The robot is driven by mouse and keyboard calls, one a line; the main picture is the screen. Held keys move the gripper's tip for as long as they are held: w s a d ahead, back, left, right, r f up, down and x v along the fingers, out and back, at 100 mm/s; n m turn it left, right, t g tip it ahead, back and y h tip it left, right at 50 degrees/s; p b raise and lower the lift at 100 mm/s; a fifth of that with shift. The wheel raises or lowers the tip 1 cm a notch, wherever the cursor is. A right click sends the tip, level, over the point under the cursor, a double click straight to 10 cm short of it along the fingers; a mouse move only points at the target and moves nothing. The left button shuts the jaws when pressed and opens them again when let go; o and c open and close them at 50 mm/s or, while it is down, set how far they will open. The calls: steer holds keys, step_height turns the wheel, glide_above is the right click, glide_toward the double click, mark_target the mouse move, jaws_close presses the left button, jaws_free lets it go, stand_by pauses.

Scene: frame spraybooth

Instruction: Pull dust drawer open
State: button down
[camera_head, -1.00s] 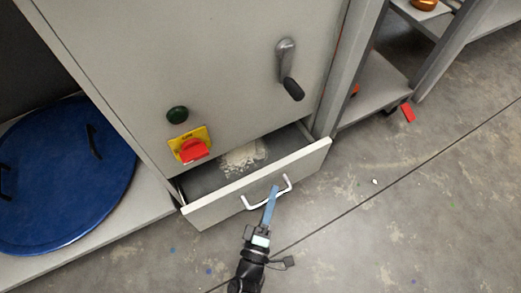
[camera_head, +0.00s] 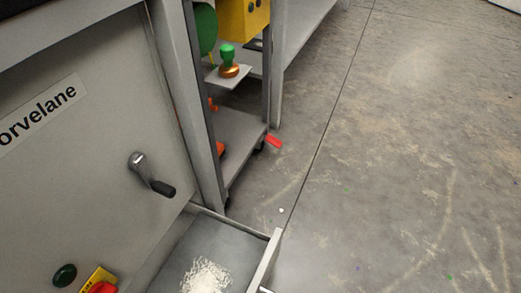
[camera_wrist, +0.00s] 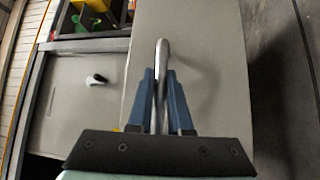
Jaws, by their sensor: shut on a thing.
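The dust drawer (camera_head: 273,262) stands pulled out at the bottom of the grey cabinet, with pale dust (camera_head: 206,276) on its floor. In the wrist view the drawer front (camera_wrist: 205,50) is a broad grey panel. My gripper (camera_wrist: 160,85) has its two blue fingers shut on the drawer's metal bar handle (camera_wrist: 161,52). In the head view only a bit of the handle shows at the bottom edge, and my gripper is out of the picture there.
A crank handle (camera_head: 151,174), a green button (camera_head: 65,275) and a red and yellow switch (camera_head: 100,282) are on the cabinet front. A shelf rack (camera_head: 238,140) stands to the right. A red piece (camera_head: 274,142) lies by it. The floor (camera_head: 390,190) at right is largely clear.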

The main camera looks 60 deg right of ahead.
steer(key=c, duration=0.9)
jaws_free()
steer(key=shift+o, duration=0.2)
steer(key=b+v, duration=0.1)
steer(key=v, duration=1.2)
